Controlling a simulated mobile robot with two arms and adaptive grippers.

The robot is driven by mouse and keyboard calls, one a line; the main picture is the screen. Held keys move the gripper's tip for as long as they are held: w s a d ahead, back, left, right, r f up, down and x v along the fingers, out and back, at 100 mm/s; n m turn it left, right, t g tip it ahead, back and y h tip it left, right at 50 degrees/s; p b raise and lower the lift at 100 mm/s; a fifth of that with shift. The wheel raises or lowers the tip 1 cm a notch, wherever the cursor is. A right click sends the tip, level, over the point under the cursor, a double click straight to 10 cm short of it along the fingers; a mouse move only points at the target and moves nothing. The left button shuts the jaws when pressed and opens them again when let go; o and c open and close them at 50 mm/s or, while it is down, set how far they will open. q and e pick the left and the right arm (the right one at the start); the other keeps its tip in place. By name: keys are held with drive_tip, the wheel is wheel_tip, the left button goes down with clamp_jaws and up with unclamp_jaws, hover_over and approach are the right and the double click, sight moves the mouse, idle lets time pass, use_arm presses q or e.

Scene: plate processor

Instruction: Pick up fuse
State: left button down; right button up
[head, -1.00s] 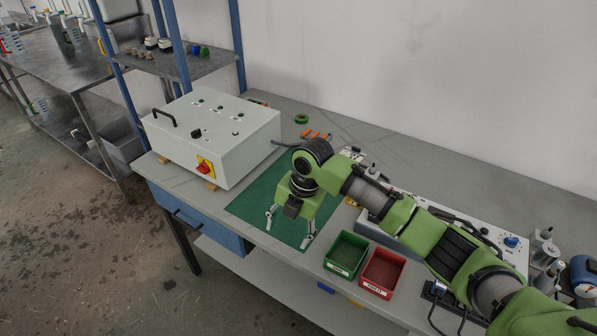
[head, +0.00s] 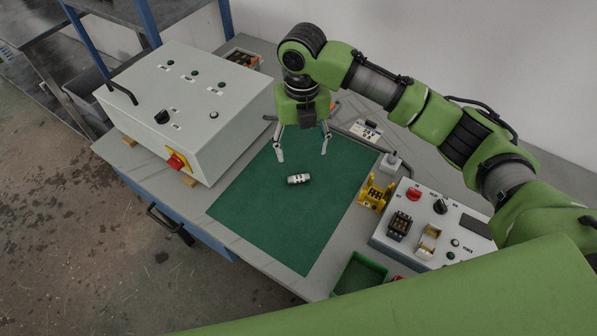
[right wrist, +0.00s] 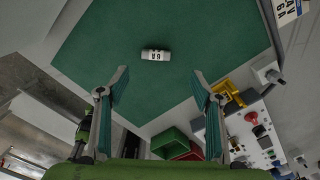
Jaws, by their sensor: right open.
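A small white cylindrical fuse (head: 299,179) lies on the green mat (head: 270,215). In the right wrist view the fuse (right wrist: 156,55) shows a "6A" label and lies beyond the fingertips, roughly midway between them. My right gripper (head: 304,156) is open and empty, with its fingers pointing down. In the head view its fingertips are just behind the fuse, apart from it. My left gripper is not seen; a green arm link of mine crosses the bottom of the head view.
A grey control box (head: 195,110) with a red-yellow switch stands left of the mat. A test unit (head: 440,225), a yellow holder (head: 374,194) and a green bin (head: 358,274) are to the right. The red bin (right wrist: 189,152) is beside the green one. Most of the mat is clear.

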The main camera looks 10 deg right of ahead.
sight(298, 175)
wheel_tip(298, 175, down, 3)
drive_tip(key=shift+f, duration=0.1)
drive_tip(key=f+p, duration=0.1)
drive_tip(key=f, duration=0.2)
drive_tip(key=shift+a, duration=0.2)
wheel_tip(298, 175, down, 3)
drive_tip(key=shift+a+f+p, duration=0.15)
drive_tip(key=shift+p, duration=0.45)
drive_tip(key=shift+f, duration=0.2)
drive_tip(key=c, duration=1.1)
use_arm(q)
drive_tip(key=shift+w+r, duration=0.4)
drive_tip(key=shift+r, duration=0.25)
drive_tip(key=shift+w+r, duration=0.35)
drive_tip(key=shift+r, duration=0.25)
use_arm(e)
drive_tip(key=shift+c, duration=0.9)
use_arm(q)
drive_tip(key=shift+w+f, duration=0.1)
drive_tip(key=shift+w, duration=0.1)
use_arm(e)
drive_tip(key=shift+r, duration=0.15)
